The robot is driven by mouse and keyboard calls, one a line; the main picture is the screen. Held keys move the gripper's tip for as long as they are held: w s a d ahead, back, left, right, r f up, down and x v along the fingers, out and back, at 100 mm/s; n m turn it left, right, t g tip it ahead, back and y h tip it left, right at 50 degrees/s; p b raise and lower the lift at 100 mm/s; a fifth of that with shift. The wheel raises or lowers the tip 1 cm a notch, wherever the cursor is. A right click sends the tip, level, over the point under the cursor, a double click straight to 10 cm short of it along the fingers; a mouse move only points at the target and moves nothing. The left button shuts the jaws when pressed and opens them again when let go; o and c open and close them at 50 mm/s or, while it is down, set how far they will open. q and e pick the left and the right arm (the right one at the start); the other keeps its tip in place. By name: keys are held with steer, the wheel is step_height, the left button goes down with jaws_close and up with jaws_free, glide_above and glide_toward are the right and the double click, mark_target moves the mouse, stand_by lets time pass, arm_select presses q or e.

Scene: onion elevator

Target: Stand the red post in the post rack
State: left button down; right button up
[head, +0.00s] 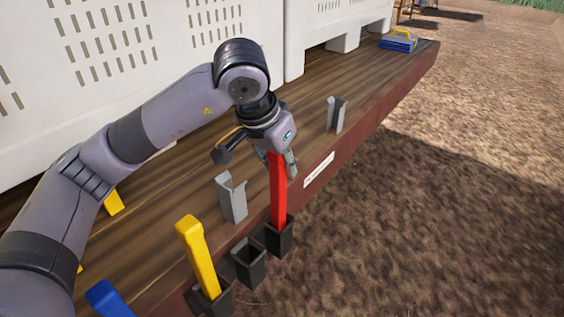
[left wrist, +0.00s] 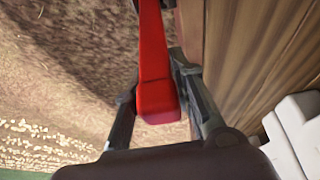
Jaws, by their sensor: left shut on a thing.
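The red post (head: 278,192) stands roughly upright at the edge of the wooden deck. My left gripper (head: 281,160) is shut on its upper part. The post's lower end appears to be inside the far black socket of the post rack (head: 285,241); its bottom is hidden by the socket wall. In the left wrist view the red post (left wrist: 153,62) runs between the two fingers of my left gripper (left wrist: 155,85). The middle rack socket (head: 248,265) is empty. A yellow post (head: 198,255) stands in the near socket. My right gripper is not in view.
Grey metal brackets (head: 232,198) (head: 336,115) stand on the wooden deck (head: 310,125). A blue post (head: 107,298) shows at lower left. White crates (head: 130,60) line the back. A blue box with a yellow handle (head: 398,42) sits at the far end. Open ground lies right.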

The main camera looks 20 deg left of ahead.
arm_select(q)
steer(key=c, duration=1.3)
jaws_free()
steer(key=v, duration=1.2)
